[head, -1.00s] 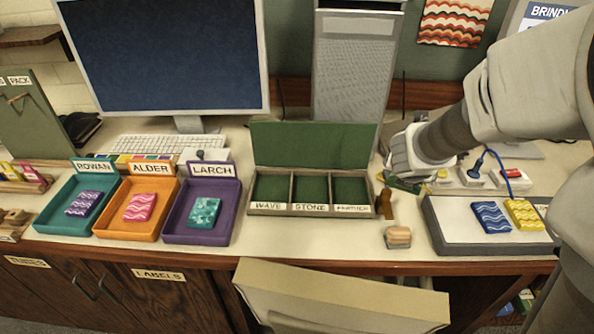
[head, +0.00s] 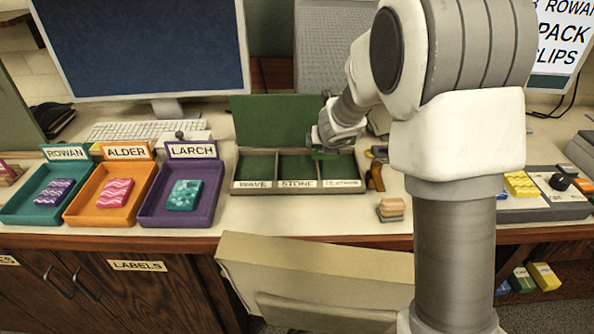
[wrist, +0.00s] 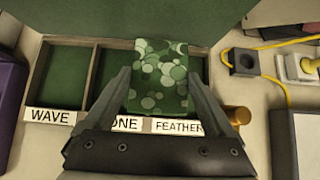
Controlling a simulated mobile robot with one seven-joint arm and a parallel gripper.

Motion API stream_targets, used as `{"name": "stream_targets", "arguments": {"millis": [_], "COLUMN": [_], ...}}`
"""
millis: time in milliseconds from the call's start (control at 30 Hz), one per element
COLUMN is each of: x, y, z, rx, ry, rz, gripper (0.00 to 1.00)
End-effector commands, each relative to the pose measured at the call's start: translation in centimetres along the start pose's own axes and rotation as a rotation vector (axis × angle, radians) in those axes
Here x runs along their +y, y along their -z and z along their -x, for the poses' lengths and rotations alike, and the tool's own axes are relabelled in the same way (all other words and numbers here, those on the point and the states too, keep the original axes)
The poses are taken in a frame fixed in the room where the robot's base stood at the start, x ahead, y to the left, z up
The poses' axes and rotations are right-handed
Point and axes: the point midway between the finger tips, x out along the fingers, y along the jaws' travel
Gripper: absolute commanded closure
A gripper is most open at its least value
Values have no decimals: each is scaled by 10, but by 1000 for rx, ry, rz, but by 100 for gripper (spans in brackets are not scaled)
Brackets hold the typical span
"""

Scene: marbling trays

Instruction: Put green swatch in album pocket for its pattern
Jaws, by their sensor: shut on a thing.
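My gripper (wrist: 158,85) is shut on the green swatch (wrist: 160,68), which has a pattern of round pale and dark spots. In the wrist view the swatch covers part of the STONE and FEATHER pockets and the divider between them. The green-lined album (wrist: 65,75) has three pockets labelled WAVE, STONE and FEATHER, and the uncovered WAVE pocket is empty. In the head view my gripper (head: 322,150) is at the right half of the album (head: 262,187), by the STONE and FEATHER pockets. The swatch's exact height over the album cannot be told.
Teal (head: 18,215), orange (head: 82,215) and purple (head: 150,215) trays, each with a swatch, stand left of the album. Wooden blocks (head: 391,210) lie to its right. A yellow cable (wrist: 265,45) and a black socket box (wrist: 240,62) are right in the wrist view. A chair back (head: 310,270) stands in front.

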Motion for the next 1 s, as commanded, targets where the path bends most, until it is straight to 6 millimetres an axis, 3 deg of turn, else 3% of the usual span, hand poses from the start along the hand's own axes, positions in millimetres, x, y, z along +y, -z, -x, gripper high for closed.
{"name": "stream_targets", "arguments": {"millis": [200,400,833,1000], "x": [49,71,72,72], "y": [15,19,47,48], "z": [-31,-43,-71,-72], "rx": [2,0,0,-1], "ry": [-1,0,3,2], "rz": [1,-2,-2,-3], "gripper": [75,75,75,75]}}
